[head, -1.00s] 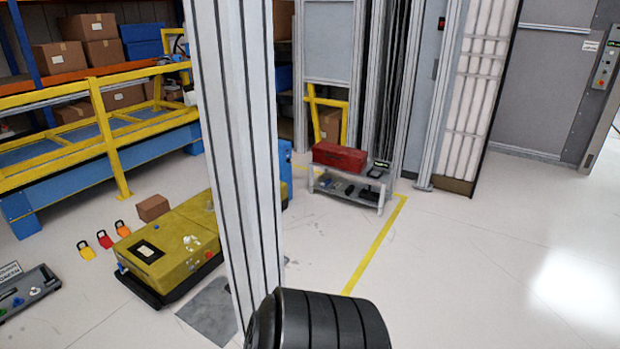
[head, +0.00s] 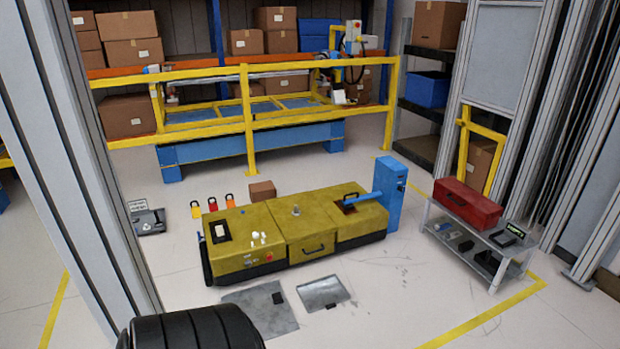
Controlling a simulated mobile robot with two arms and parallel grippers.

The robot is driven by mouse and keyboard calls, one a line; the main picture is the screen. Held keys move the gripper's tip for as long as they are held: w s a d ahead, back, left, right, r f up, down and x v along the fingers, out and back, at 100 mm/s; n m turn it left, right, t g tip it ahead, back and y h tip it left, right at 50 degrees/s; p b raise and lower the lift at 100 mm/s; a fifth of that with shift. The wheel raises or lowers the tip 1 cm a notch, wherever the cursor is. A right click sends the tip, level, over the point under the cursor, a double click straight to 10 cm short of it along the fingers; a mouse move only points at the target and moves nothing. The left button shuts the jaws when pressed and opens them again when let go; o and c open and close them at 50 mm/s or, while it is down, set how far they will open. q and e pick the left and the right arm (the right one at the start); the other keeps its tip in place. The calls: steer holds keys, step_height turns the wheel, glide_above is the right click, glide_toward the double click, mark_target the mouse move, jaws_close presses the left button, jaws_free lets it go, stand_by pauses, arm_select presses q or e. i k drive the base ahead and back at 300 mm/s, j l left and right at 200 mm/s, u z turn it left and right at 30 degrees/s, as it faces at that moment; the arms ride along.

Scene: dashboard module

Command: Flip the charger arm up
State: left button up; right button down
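A blue charger post (head: 391,190) stands on the floor at the right end of a low yellow vehicle (head: 290,228). A blue arm (head: 366,196) reaches left from the post, low and roughly level, over the vehicle's right end. Its tip lies by a dark patch (head: 349,201) on the vehicle's top; I cannot tell whether they touch. Neither of my grippers shows in the head view.
A low grey cart (head: 470,243) with a red toolbox (head: 467,203) stands right of the post. Grey plates (head: 324,292) lie on the floor before the vehicle. A yellow rail (head: 215,127) runs behind it.

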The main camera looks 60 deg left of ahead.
mark_target(346, 203)
steer(key=i+j+u, duration=0.3)
steer(key=i+u, duration=0.55)
steer(key=i, duration=0.3)
steer(key=i+l+u, duration=0.1)
steer(key=i+u, duration=0.35)
steer(key=i, duration=0.15)
steer(key=i+l+u, duration=0.3)
steer(key=i+u, duration=0.5)
steer(key=i+l+u, duration=0.35)
steer(key=i, duration=0.15)
steer(key=i+l+u, duration=0.2)
steer(key=i+u, duration=0.15)
steer(key=i, duration=0.1)
